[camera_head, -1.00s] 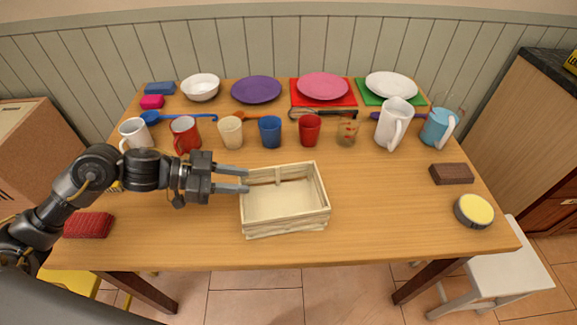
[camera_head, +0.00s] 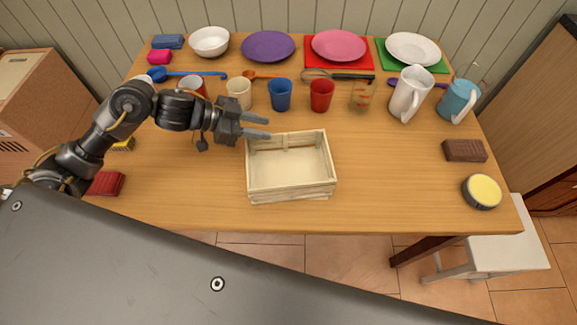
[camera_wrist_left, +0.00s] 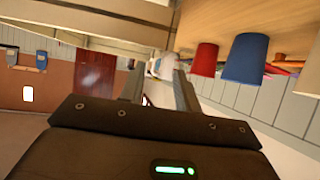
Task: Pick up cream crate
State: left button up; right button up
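The cream crate (camera_head: 292,189) is an open wooden slatted box standing upright and empty near the front middle of the table. My left gripper (camera_head: 267,127) is at the crate's back left corner in the head view, with its two fingers apart and nothing between them. The fingertips appear above or beside the rim; I cannot tell whether they touch it. In the left wrist view the open fingers (camera_wrist_left: 160,88) show, with pale crate slats (camera_wrist_left: 115,28) along the top. My right gripper is not in view.
A row of cups, including a blue cup (camera_head: 281,95) and a red cup (camera_head: 321,95), stands behind the crate. A brown block (camera_head: 465,151) and a yellow-topped round tin (camera_head: 482,191) lie at the right. The table between them and the crate is clear.

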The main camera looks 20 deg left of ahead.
aim_at(278, 134)
pick_arm(q)
jog(key=x, duration=0.5)
jog(key=shift+s+d, duration=0.3)
jog(key=shift+d, duration=0.05)
grip_shut()
dwell(1.1)
